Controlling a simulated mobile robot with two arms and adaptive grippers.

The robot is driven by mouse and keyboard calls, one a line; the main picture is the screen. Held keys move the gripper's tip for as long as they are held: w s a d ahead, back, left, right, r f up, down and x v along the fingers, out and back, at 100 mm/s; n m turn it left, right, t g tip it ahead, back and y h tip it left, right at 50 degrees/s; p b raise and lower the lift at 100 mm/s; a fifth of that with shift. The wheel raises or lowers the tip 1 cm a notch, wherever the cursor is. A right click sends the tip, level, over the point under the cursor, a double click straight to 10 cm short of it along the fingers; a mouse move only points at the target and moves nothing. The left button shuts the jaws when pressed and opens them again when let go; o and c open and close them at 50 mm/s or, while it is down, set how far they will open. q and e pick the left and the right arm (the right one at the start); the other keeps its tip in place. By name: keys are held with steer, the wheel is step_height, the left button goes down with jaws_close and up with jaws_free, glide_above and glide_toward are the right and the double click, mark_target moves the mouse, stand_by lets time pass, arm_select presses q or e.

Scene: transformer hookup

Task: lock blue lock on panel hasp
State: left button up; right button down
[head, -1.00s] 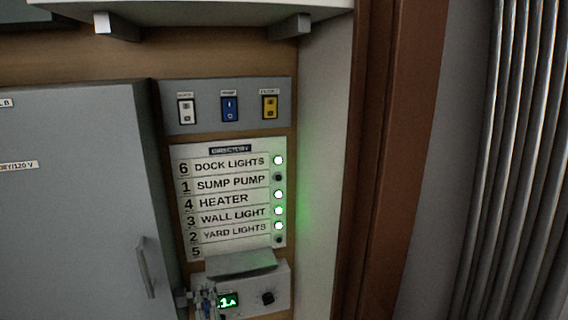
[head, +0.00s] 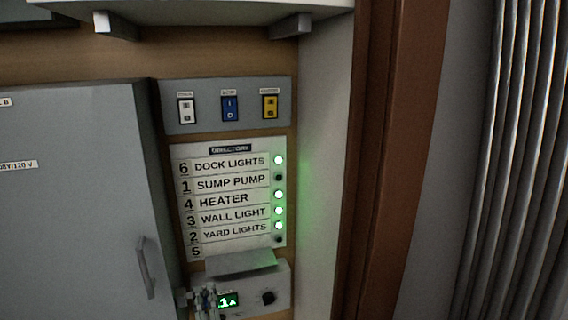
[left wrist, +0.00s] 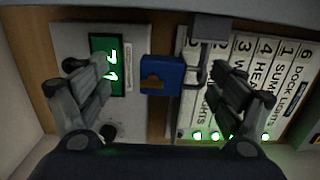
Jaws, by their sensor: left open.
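A blue padlock (left wrist: 162,75) shows in the left wrist view, with its grey shackle (left wrist: 203,72) to the right of its body. A grey block that looks like the hasp (left wrist: 208,27) sits just above the shackle, by the cabinet edge. I cannot tell whether the shackle passes through it. My left gripper (left wrist: 150,77) is open, one finger on each side of the padlock, with visible gaps. In the head view my left gripper (head: 204,302) is at the bottom, before the display box; the padlock cannot be made out there. My right gripper is out of view.
A grey cabinet (head: 75,200) with a door handle (head: 146,267) stands at the left. The display box (head: 272,280) has a knob and a hood (head: 240,261). Above are the directory (head: 225,205) and a switch plate (head: 205,95). A wooden post (head: 375,160) stands right.

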arm_select(q)
steer(key=shift+r, duration=0.1)
steer(key=shift+b+v, duration=0.35)
steer(key=shift+v, duration=1.9)
steer(key=v, duration=1.4)
steer(key=d+f+m+g+h+b, duration=0.1)
steer(key=d+f+g+h, duration=0.1)
steer(key=f, duration=0.9)
steer(key=d+f+g+h, duration=0.2)
steer(key=f, duration=0.8)
steer(key=s+a+f+n+g+h, duration=0.15)
steer(key=s+f, duration=0.25)
steer(key=f, duration=0.5)
steer(key=s+a+f+g+y, duration=0.1)
steer(key=s+f+g, duration=0.2)
steer(key=f, duration=0.6)
steer(key=s+a+f+n+g+b, duration=0.1)
steer(key=s+a+f+n+g, duration=0.3)
steer(key=s+f, duration=0.7)
steer(key=s+a+f+n+g+h+b, duration=0.1)
steer(key=s+a+f+n+g, duration=0.2)
steer(key=s+a+f+n, duration=0.4)
steer(key=s+a+f, duration=0.2)
steer(key=s+f, duration=0.3)
steer(key=s, duration=0.2)
steer(key=shift+s+a+g, duration=0.3)
steer(key=shift+s+g, duration=0.05)
steer(key=shift+s, duration=0.05)
